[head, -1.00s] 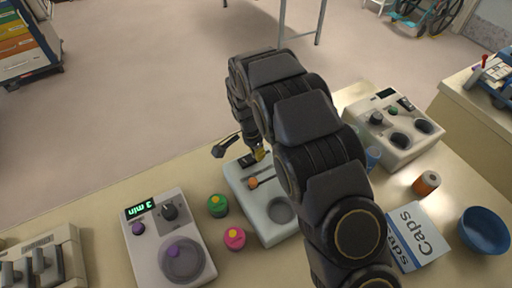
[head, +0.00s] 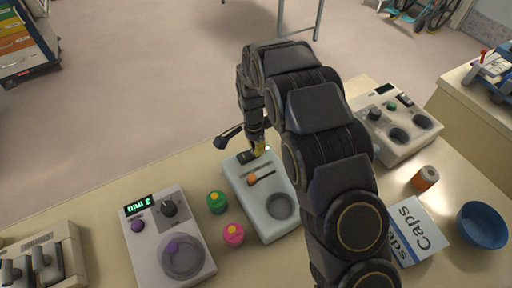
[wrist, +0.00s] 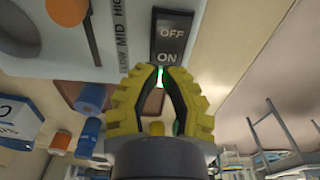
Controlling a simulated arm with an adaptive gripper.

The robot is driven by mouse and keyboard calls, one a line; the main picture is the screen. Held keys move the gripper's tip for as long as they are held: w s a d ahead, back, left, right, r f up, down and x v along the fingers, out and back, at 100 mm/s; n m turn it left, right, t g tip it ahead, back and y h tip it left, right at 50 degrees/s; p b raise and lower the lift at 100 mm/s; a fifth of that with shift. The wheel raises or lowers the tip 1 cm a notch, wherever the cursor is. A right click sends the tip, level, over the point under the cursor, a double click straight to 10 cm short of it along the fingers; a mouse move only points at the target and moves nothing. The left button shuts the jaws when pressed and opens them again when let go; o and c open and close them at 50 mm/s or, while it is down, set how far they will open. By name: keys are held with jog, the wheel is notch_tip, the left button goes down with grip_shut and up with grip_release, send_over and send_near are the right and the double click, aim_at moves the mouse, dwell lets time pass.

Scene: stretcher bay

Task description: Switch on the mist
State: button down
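A pale blue-grey device (head: 255,211) stands on the counter in the head view. It has an orange slider knob (head: 253,180), a round grey recess and a dark rocker switch (head: 247,157) at its far end. In the wrist view the switch (wrist: 171,40) reads OFF and ON, beside a LOW, MID, HIGH scale. A green light (wrist: 160,75) glows just past the ON end. My gripper (wrist: 160,70) has its yellow fingertips close together, holding nothing, in front of the ON end and the light. Contact with the switch cannot be told.
A timer unit (head: 144,241) reading 3 min stands left, with a green jar (head: 216,202) and a pink jar (head: 233,234) beside it. Another control unit (head: 408,148), an orange bottle (head: 426,177), a Caps box (head: 414,232) and a blue bowl (head: 483,225) are right.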

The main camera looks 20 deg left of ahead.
jog(key=shift+r, duration=0.25)
notch_tip(320, 180, up, 14)
jog(key=w+d, duration=0.1)
jog(key=shift+w+d, duration=0.25)
jog(key=shift+f, duration=0.1)
dwell(0.5)
